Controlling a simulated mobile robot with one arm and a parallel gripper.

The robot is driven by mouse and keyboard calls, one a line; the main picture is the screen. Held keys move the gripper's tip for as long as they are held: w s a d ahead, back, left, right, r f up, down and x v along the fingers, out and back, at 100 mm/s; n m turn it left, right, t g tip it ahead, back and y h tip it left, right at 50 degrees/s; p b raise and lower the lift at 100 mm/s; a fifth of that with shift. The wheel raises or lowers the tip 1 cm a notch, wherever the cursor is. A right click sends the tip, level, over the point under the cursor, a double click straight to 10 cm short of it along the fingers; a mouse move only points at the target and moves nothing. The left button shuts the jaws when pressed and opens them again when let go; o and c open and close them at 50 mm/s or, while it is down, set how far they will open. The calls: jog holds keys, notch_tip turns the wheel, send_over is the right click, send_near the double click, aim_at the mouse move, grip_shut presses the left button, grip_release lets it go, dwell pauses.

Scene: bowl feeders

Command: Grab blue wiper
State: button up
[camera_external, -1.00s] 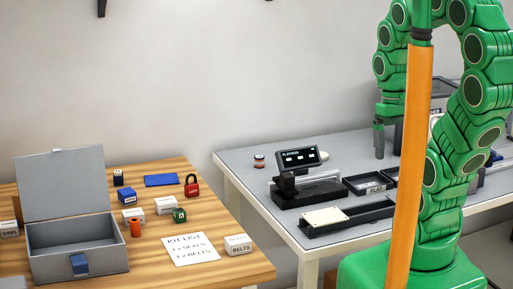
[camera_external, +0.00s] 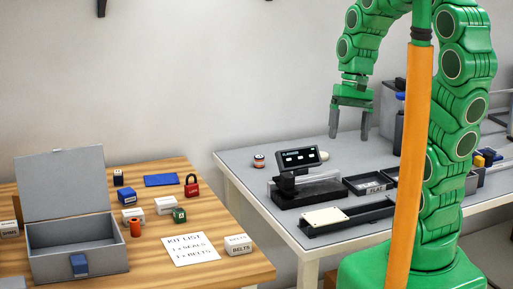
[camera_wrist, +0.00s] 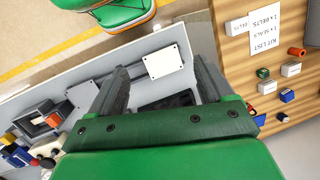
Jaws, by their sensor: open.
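A flat blue piece (camera_external: 160,180), which looks like the blue wiper, lies on the wooden table behind the small boxes and left of a red padlock (camera_external: 192,184). My gripper (camera_external: 349,136) is open and empty, pointing down over the grey table, well to the right of the blue piece. In the wrist view its two fingers (camera_wrist: 162,70) are spread with nothing between them. Small blue items show at the right of the wrist view, but I cannot tell surely which is the wiper.
An open grey box (camera_external: 78,235), a blue box (camera_external: 126,197), a white box (camera_external: 165,206), a green box (camera_external: 179,215) and a kit list (camera_external: 190,249) are on the wooden table. A scale (camera_external: 308,190) and black trays (camera_external: 365,184) stand on the grey table.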

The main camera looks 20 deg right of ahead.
aim_at(129, 190)
jog(key=w+a+f+m+g+y, duration=0.1)
jog(key=w+a+f+m+y, duration=0.2)
jog(key=w+a, duration=1)
jog(key=w+a+f+m+y, duration=0.3)
jog(key=w+a, duration=0.9)
jog(key=w, duration=0.3)
jog(key=w+a+f+m+y, duration=0.1)
jog(key=w+a+f+m, duration=0.1)
jog(key=w+a+f, duration=0.3)
jog(key=w+a+f+m+y, duration=0.2)
jog(key=w+a+f+m, duration=0.1)
jog(key=w+a+f, duration=0.2)
jog(key=w+a+f+m+y, duration=0.1)
jog(key=w+a+f+m, duration=0.1)
jog(key=w+a+f, duration=0.3)
jog(key=shift+w+a+f+y, duration=0.1)
jog(key=shift+a+f+y, duration=0.1)
jog(key=shift+a+f, duration=0.7)
jog(key=shift+w+a+f+y, duration=0.1)
jog(key=shift+a+f+y, duration=0.1)
jog(key=shift+a+f, duration=0.65)
jog(key=shift+a+f+m, duration=0.3)
jog(key=shift+a+f, duration=0.05)
jog(key=shift+a, duration=0.15)
jog(key=shift+s+r+x, duration=0.1)
jog(key=shift+s+x, duration=0.1)
jog(key=shift+x, duration=1.7)
jog(key=shift+s+r+x, duration=0.1)
jog(key=shift+s+x, duration=0.1)
jog(key=shift+x, duration=1.7)
